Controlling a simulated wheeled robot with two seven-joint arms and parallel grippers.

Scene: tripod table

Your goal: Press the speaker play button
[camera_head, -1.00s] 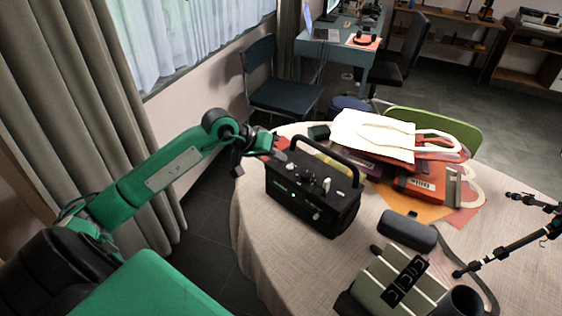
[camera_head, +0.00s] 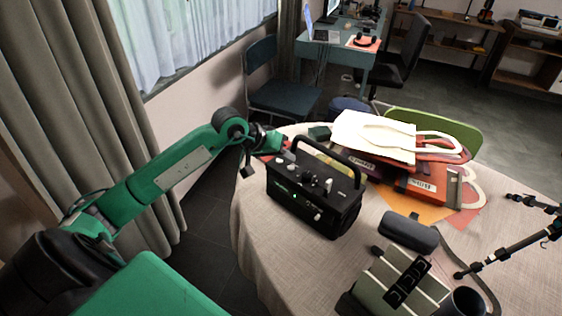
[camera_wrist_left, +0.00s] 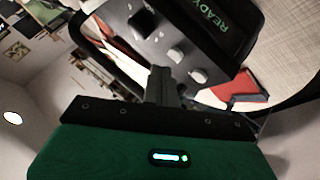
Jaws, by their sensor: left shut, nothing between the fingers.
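The speaker (camera_head: 312,205) is a black box with a carry handle, knobs on top and a small green light on its front. It stands on the round table. In the left wrist view the speaker (camera_wrist_left: 205,50) shows its knobs and a green READY display close up. My left gripper (camera_head: 281,149) is at the speaker's far left end, near the handle's base. In the wrist view its shut, empty fingers (camera_wrist_left: 160,75) point at the panel beside the knobs. I cannot tell whether they touch it. My right gripper is out of view.
The table (camera_head: 265,250) has a pale cloth. A dark case (camera_head: 408,231), a dark cup (camera_head: 463,301) and a black tripod (camera_head: 505,248) are to the right. Bare cloth lies in front of the speaker.

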